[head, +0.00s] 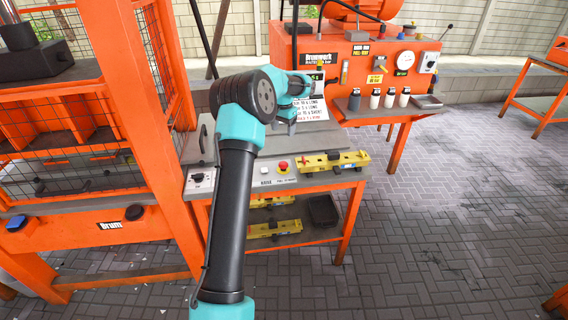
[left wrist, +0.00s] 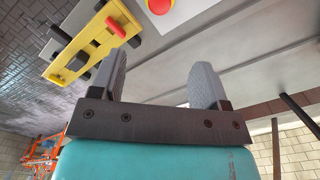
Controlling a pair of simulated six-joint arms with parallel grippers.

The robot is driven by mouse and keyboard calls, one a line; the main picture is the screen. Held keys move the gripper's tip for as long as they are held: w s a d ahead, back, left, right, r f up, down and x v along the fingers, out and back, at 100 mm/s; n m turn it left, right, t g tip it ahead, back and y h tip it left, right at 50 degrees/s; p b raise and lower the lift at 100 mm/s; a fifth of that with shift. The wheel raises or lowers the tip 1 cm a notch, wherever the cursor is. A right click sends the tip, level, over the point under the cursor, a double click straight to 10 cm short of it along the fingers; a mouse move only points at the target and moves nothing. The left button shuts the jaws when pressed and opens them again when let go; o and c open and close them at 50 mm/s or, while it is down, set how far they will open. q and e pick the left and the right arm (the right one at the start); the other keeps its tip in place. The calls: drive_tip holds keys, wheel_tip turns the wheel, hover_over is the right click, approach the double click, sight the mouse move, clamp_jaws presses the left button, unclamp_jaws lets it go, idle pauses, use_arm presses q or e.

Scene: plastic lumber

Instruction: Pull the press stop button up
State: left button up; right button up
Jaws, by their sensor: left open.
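The press stop button is a red knob on a yellow base (head: 283,166), on the grey front panel of the press table. It also shows as a red knob (left wrist: 158,5), cut off by the top edge of the left wrist view. My left gripper (head: 290,126) hangs above the panel, behind the button in the head view and apart from it. In the left wrist view its two grey fingers (left wrist: 157,72) are spread with nothing between them, and the button lies beyond their tips. My right gripper is not in view.
A yellow tool (head: 333,161) lies on the panel right of the button. A white button (head: 264,169) and a dial switch (head: 199,179) sit to its left. An orange cage (head: 150,110) stands at left. An orange machine with several bottles (head: 375,100) stands behind.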

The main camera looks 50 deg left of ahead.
sight(283, 163)
use_arm(q)
wheel_tip(283, 163, down, 17)
drive_tip(key=shift+f, duration=0.1)
idle(0.5)
drive_tip(key=shift+c, duration=0.2)
drive_tip(key=c, duration=1.2)
drive_tip(key=shift+r, duration=0.85)
clamp_jaws()
drive_tip(key=o, duration=1.2)
unclamp_jaws()
drive_tip(key=shift+o, duration=0.2)
drive_tip(key=shift+r, duration=0.1)
wheel_tip(283, 163, up, 17)
